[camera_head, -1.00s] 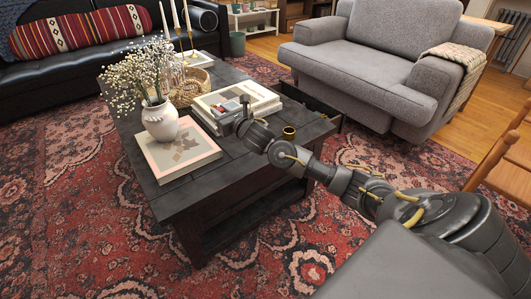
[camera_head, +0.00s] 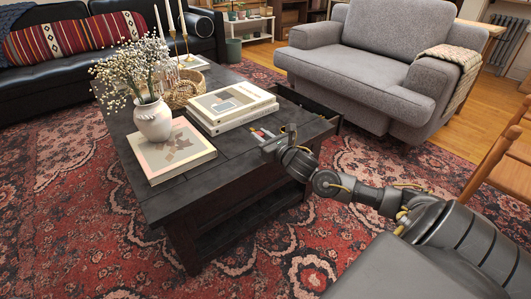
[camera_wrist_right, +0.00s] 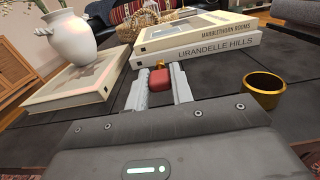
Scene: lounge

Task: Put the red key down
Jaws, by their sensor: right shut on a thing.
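The red key shows in the right wrist view (camera_wrist_right: 158,80) as a red block with a small brass-coloured bit beyond it. My right gripper (camera_wrist_right: 158,88) is shut on it, with one pale finger on each side. In the head view the same gripper (camera_head: 266,139) is low over the right part of the dark coffee table (camera_head: 228,160), in front of the book stack. A small patch of red (camera_head: 263,134) shows at its fingers. I cannot tell whether the key touches the tabletop. My left gripper is not in view.
A stack of books (camera_head: 232,108) lies just behind the gripper. A brass cup (camera_wrist_right: 262,90) stands to its right in the wrist view. A white vase of flowers (camera_head: 152,120) and a flat book (camera_head: 172,152) are at the left. Bare tabletop lies between.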

